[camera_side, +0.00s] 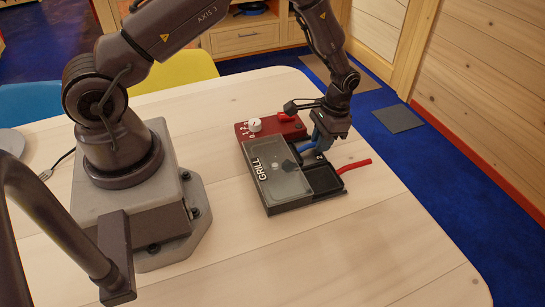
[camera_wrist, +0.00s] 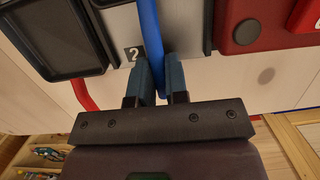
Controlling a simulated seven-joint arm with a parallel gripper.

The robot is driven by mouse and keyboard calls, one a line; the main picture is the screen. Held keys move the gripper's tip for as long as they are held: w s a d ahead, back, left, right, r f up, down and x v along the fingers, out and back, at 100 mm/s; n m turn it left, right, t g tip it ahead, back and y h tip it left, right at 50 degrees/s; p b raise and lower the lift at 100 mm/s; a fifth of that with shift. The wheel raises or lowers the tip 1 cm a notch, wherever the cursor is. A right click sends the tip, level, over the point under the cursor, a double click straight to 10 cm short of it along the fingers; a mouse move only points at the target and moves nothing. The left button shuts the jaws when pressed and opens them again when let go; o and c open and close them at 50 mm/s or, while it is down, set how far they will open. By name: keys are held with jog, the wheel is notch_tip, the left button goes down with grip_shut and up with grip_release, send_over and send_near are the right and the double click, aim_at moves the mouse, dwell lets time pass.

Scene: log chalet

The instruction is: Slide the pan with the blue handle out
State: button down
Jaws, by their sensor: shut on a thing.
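The grill (camera_side: 270,172) is a low dark box with a see-through top marked GRILL, on the table. The blue handle (camera_wrist: 149,28) runs between the two fingers of my gripper (camera_wrist: 159,82) in the wrist view, and the gripper is shut on it. In the side view my gripper (camera_side: 318,143) is at the grill's right edge, with a bit of the blue handle (camera_side: 305,147) showing to its left. The pan on that handle cannot be made out; the grill and my gripper hide it. A tag marked 2 (camera_wrist: 134,53) sits beside the handle.
A black pan (camera_side: 322,180) with a red handle (camera_side: 354,166) sticks out of the grill, close beside my gripper. A red control block (camera_side: 270,126) with a white knob (camera_side: 254,125) adjoins the grill's far end. The table to the right is clear.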

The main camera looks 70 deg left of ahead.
jog(key=shift+w+d, duration=0.15)
jog(key=shift+w, duration=2.65)
jog(key=c, duration=1.2)
grip_release()
jog(key=shift+o, duration=0.2)
jog(key=shift+r, duration=3)
